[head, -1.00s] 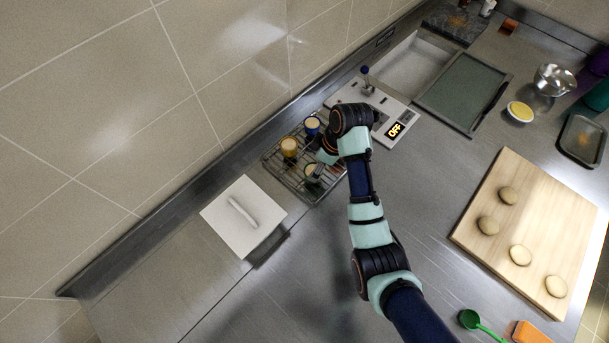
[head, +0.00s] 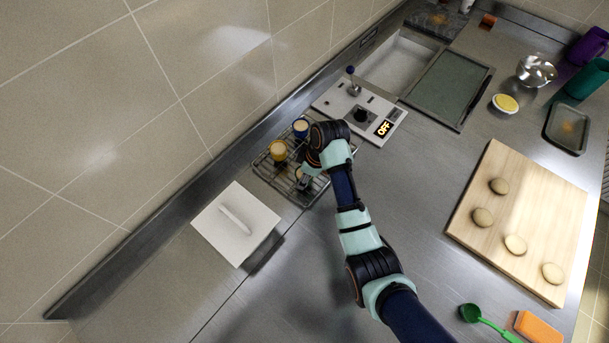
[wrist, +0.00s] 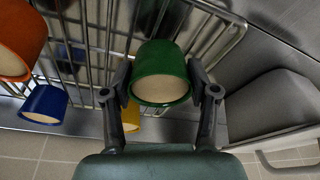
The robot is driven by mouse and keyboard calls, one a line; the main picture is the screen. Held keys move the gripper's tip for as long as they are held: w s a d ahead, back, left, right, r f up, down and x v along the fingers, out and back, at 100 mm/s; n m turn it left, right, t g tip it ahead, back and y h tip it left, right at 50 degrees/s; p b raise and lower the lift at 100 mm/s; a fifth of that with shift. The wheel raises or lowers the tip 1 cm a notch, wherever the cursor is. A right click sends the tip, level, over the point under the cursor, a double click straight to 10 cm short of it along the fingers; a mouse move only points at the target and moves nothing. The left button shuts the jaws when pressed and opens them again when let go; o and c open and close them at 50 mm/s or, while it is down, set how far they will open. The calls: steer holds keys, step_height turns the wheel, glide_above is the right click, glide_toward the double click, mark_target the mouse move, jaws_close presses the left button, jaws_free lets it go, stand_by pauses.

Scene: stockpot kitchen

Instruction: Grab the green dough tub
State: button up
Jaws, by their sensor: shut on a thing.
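The green dough tub (wrist: 160,75), with pale dough in its mouth, sits between the two fingers of my gripper (wrist: 161,95) in the wrist view. The fingers are shut on its sides. In the head view my gripper (head: 303,182) is at the near side of the wire rack (head: 262,172), and the arm hides most of the tub. I cannot tell whether the tub still touches the rack.
A yellow tub (head: 278,152) and a blue tub (head: 300,128) stand on the rack; an orange tub (wrist: 18,45) shows in the wrist view. A white lid (head: 237,228) lies left of the rack. The control panel (head: 345,108) reads OFF. The counter's middle is clear.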

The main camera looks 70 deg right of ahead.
steer(key=c, duration=0.3)
steer(key=shift+c, duration=0.2)
step_height(320, 180, up, 11)
steer(key=shift+w+d+r+p, duration=0.1)
steer(key=shift+p, duration=1.1)
step_height(320, 180, up, 9)
steer(key=p, duration=0.8)
